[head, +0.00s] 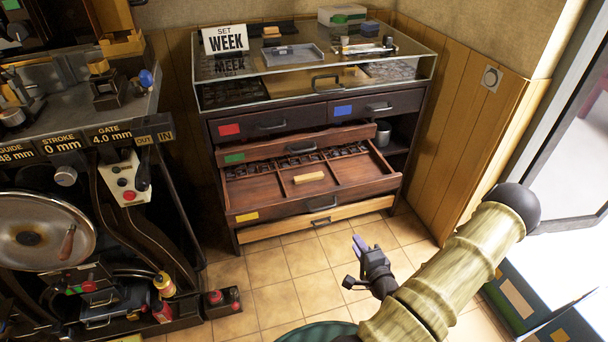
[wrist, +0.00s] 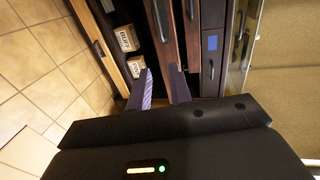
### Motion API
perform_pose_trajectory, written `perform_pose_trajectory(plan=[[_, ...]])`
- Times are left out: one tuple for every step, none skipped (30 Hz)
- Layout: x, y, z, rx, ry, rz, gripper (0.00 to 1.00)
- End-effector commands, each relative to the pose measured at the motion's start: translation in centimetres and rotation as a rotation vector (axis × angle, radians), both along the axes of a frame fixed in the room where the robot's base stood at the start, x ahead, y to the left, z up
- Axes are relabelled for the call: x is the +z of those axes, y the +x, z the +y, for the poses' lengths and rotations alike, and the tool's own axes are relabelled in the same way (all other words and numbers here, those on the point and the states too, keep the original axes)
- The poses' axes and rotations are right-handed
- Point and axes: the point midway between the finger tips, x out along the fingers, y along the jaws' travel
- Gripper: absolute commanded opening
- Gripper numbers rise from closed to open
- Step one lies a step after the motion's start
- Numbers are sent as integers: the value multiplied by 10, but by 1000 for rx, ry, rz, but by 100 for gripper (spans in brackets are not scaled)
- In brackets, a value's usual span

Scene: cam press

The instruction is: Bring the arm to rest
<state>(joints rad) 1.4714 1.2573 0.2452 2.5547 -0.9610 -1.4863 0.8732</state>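My arm (head: 445,270) reaches in from the lower right of the head view. It is bent, with a dark joint near the right side. My gripper (head: 360,244) is over the tiled floor, in front of the drawer cabinet and apart from it in that view. In the wrist view my gripper (wrist: 163,88) shows two purple-grey fingers with a gap between them and nothing held. The cabinet's drawers lie beyond the fingertips there.
The cabinet (head: 415,130) has its yellow-tagged drawer (head: 285,205) pulled out, with a wooden block (head: 309,177) inside. The wrist view shows small labelled boxes (wrist: 127,38) in a drawer. A press (head: 40,230) stands left. A wood-panelled wall (head: 455,130) and blue-green boxes (head: 515,300) are right.

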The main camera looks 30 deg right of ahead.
Motion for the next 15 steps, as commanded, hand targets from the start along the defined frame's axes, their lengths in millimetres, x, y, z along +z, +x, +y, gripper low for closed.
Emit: perform_pose_trajectory(plan=[[0,0,0,0,0,0,21],[0,0,0,0,0,0,21],[0,0,0,1,0,0,21],[0,0,0,1,0,1,21],[0,1,1,5,-3,4,21],[0,2,1,14,-9,13,21],[0,4,3,25,-18,24,21],[0,6,4,40,-30,39,21],[-2,10,7,67,-49,68,21],[-2,13,9,92,-70,95,21],[-3,16,13,121,-93,126,21],[-4,22,17,164,-129,173,21],[-5,26,21,201,-159,211,21],[-6,30,25,238,-191,252,21],[-7,35,30,288,-236,306,21]])
